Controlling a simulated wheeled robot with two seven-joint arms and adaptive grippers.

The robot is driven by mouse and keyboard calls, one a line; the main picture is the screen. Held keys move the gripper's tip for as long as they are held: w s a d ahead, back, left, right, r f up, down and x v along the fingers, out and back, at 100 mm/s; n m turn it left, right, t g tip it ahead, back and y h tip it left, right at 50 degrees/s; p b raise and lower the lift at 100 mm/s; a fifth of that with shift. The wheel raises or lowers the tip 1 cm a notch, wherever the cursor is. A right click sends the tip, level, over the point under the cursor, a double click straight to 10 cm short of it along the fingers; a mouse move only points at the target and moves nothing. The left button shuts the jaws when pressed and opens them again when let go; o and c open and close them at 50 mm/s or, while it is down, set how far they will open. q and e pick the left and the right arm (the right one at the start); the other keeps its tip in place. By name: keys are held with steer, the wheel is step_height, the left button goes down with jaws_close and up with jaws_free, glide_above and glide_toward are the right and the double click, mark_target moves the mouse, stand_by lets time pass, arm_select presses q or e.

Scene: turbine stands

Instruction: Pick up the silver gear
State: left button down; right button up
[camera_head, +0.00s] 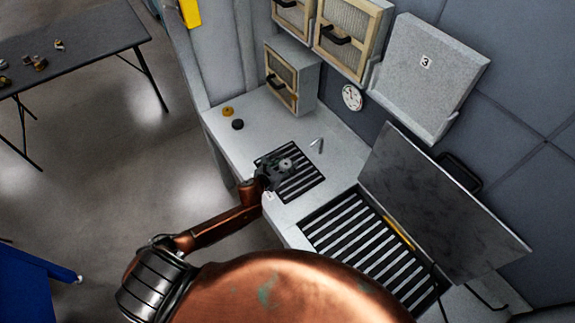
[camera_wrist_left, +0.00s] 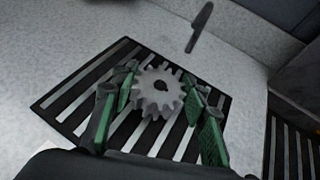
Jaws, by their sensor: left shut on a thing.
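The silver gear (camera_wrist_left: 158,91) has a toothed rim and a dark hole in its middle. In the left wrist view it sits between the green-padded fingers of my left gripper (camera_wrist_left: 160,100), which is shut on it. In the head view the gear (camera_head: 286,164) shows small at the tip of my left gripper (camera_head: 274,172), over a small black slotted grate (camera_head: 302,186). I cannot tell whether the gear touches the grate or is just above it. My right gripper is in neither view.
A small metal piece (camera_head: 317,144) lies on the grey counter (camera_head: 270,115) behind the grate. A larger slotted grate (camera_head: 350,235) under a raised lid (camera_head: 435,205) is at right.

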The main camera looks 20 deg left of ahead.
mark_target(284, 164)
arm_select(q)
steer(key=s+r, duration=0.1)
steer(key=r, duration=0.1)
steer(key=s+r, duration=0.2)
steer(key=shift+d, duration=0.2)
steer(key=s+d+r, duration=0.1)
steer(key=s+r, duration=0.3)
steer(key=s, duration=0.5)
steer(key=shift+d, duration=0.2)
